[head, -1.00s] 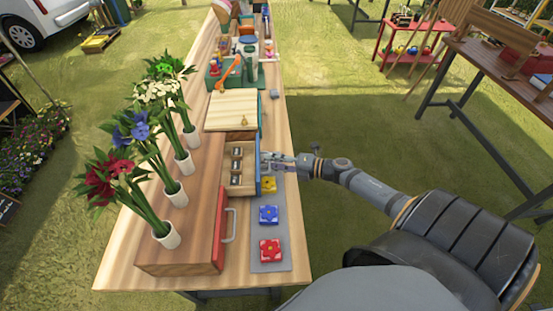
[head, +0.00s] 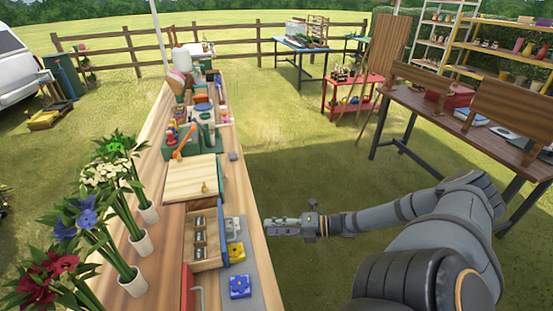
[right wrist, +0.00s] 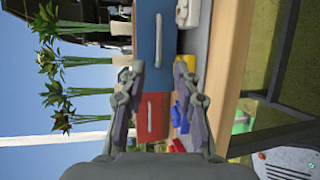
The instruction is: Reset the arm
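My right gripper (head: 270,225) reaches in from the right and hangs just off the right edge of the wooden table (head: 256,262), clear of the drawers. In the right wrist view its fingers (right wrist: 160,75) are spread with nothing between them. Past them are a blue drawer front (right wrist: 147,38) and a red drawer front (right wrist: 152,117), each with a handle. In the head view the drawer unit has an open drawer (head: 203,252) holding several small dark items. My left gripper is not in view.
Potted flowers (head: 137,242) line the table's left side. A yellow block (head: 236,252) and a blue flower block (head: 240,287) lie on a grey mat (head: 257,297). Open grass (head: 310,180) separates this table from a dark table (head: 440,120) at right.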

